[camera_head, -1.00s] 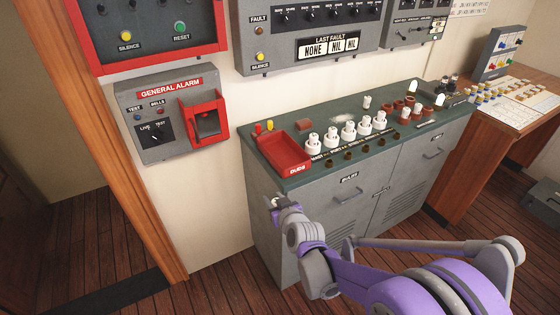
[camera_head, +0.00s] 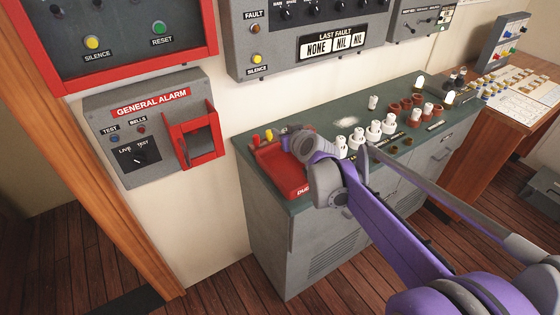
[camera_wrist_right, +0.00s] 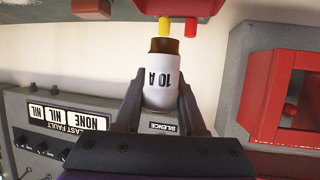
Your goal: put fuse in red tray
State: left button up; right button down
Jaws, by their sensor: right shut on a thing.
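The red tray (camera_head: 275,168) sits at the left end of the grey cabinet's green top. Its front label is partly covered by my arm. My right gripper (camera_head: 291,138) is over the tray's back right part in the head view. In the right wrist view, my right gripper (camera_wrist_right: 160,98) is shut on a white fuse (camera_wrist_right: 162,85) marked "10 A", with a brass-coloured end. The fuse is hidden in the head view. A red edge of the tray (camera_wrist_right: 178,6) shows at the top of the wrist view, apart from the fuse. My left gripper is not in view.
Several white fuse holders (camera_head: 374,131) stand in a row to the right, with brown sockets and loose fuses beyond. The general alarm box (camera_head: 150,128) juts from the wall at left.

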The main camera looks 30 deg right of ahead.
jog(key=f, duration=0.5)
jog(key=shift+s+f+b, duration=0.2)
jog(key=shift+s+b, duration=0.1)
jog(key=shift+b, duration=0.1)
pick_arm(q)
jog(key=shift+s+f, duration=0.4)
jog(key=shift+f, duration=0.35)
pick_arm(e)
jog(key=shift+w+f, duration=0.1)
jog(key=shift+f, duration=2)
jog(key=shift+f+b, duration=0.2)
jog(key=shift+b, duration=0.15)
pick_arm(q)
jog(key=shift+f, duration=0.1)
pick_arm(e)
jog(key=c, duration=0.5)
grip_release()
jog(key=shift+r, duration=0.1)
jog(key=shift+r, duration=0.1)
jog(key=shift+s+r, duration=0.15)
jog(key=shift+s, duration=0.1)
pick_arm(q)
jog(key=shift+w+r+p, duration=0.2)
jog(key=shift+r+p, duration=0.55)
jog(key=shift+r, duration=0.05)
pick_arm(e)
jog(key=v, duration=1.1)
jog(key=shift+s+a, duration=0.1)
jog(key=shift+s, duration=0.15)
